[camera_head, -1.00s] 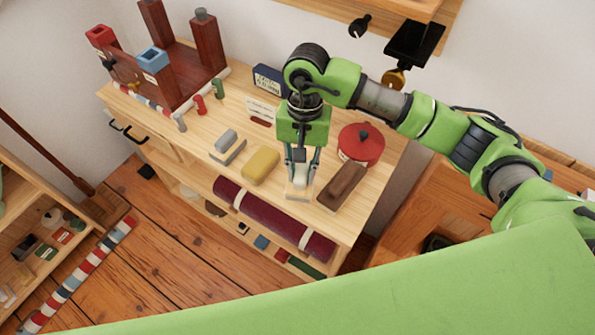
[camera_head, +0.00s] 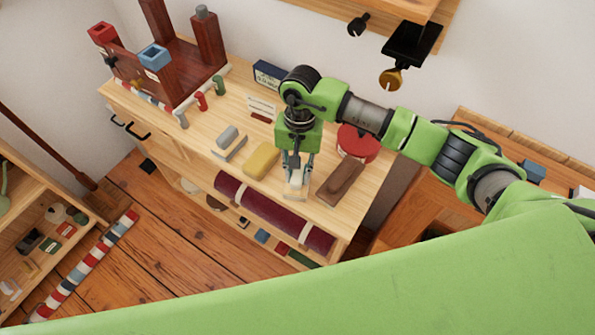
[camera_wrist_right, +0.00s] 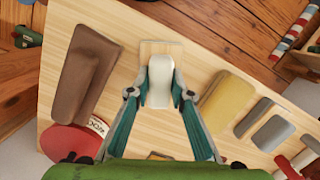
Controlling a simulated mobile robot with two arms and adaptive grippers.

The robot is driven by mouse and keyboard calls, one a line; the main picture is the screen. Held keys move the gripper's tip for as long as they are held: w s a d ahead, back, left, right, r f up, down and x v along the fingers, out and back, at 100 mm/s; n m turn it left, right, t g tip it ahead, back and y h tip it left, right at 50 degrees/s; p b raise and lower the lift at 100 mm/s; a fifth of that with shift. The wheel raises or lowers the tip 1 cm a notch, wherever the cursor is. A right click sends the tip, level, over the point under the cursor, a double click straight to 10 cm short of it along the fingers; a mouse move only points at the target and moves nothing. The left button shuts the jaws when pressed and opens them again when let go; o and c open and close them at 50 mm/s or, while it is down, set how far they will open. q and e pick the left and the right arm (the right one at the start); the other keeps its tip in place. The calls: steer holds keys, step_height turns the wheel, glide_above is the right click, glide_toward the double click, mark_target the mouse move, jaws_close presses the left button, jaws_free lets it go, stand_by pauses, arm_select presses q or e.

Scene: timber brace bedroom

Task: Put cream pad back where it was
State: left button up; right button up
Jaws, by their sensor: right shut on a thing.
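The cream pad (camera_head: 296,179) is a small pale block near the front edge of the wooden shelf top (camera_head: 228,180). My right gripper (camera_head: 297,174) points down and is shut on it. In the right wrist view the pad (camera_wrist_right: 160,82) sits between the two teal fingertips, over a thin pale wooden plate (camera_wrist_right: 152,48). I cannot tell whether the pad touches the plate. My left gripper is not in view.
A yellow block (camera_head: 262,161) lies just left of the gripper and a brown block (camera_head: 341,182) just right. A red round tin (camera_head: 358,142) stands behind the brown block. Further left are grey blocks (camera_head: 228,137). A maroon roll (camera_head: 270,212) lies below the top.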

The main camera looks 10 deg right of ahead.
steer(key=o, duration=1)
steer(key=shift+r+p, duration=0.2)
steer(key=shift+p, duration=0.15)
steer(key=shift+w+r, duration=0.15)
steer(key=shift+r, duration=0.15)
steer(key=shift+w+d+r+b, duration=0.1)
steer(key=shift+w+r+b, duration=0.35)
steer(key=shift+r, duration=1.4)
steer(key=shift+d+r+b, duration=0.15)
steer(key=shift+r+b, duration=0.65)
steer(key=shift+r, duration=1.1)
steer(key=shift+w+d+r+b, duration=0.1)
steer(key=shift+w+r+b, duration=0.35)
steer(key=shift+r, duration=1.4)
steer(key=shift+s, duration=0.2)
